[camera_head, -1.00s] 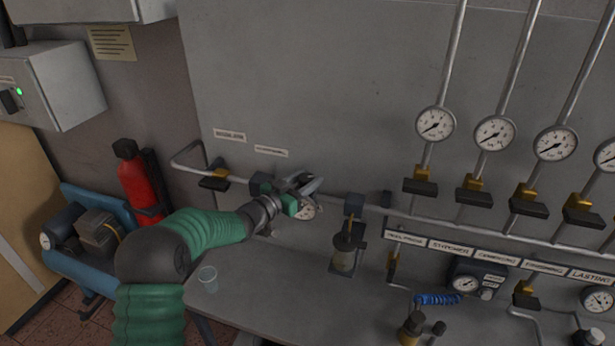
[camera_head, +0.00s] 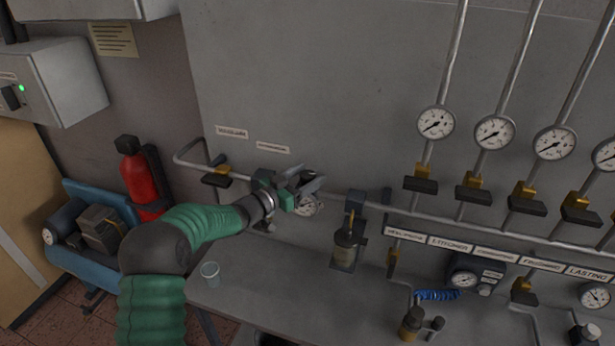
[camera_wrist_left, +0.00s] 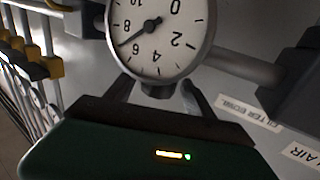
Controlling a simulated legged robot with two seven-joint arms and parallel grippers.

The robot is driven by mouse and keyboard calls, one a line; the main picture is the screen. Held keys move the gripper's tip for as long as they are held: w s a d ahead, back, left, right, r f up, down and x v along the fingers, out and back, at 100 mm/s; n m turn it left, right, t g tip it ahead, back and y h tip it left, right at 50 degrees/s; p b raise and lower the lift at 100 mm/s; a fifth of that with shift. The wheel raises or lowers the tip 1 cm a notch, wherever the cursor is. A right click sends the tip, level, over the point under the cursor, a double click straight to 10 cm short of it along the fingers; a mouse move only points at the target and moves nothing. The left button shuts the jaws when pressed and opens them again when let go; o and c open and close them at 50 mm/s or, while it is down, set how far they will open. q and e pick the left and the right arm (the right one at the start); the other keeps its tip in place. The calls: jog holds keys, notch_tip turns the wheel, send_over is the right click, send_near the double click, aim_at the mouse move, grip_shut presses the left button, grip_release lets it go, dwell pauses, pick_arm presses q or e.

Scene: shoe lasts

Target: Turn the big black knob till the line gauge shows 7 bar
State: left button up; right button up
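The line gauge (camera_wrist_left: 155,35) is upside down in the left wrist view. Its needle points between 6 and 8, near 7. In the head view the same white dial (camera_head: 308,208) sits just below and right of my left gripper (camera_head: 312,183), partly covered. The big black knob cannot be made out; my gripper seems to hide that spot. My left gripper's fingers (camera_wrist_left: 157,88) stand apart just under the dial in the wrist view, with no clear grip on anything between them. My right gripper is not in view.
A pipe runs along the wall, with a filter unit (camera_head: 346,245) right of my gripper. Several gauges (camera_head: 436,122) and valves stand further right. A red extinguisher (camera_head: 140,180) is at left.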

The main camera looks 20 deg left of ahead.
pick_arm(q)
jog(key=shift+f, duration=0.1)
jog(key=b+v, duration=0.4)
jog(key=v, duration=1.2)
jog(key=shift+s+a+b, duration=0.25)
jog(key=shift+s+b, duration=0.05)
jog(key=shift+b, duration=0.1)
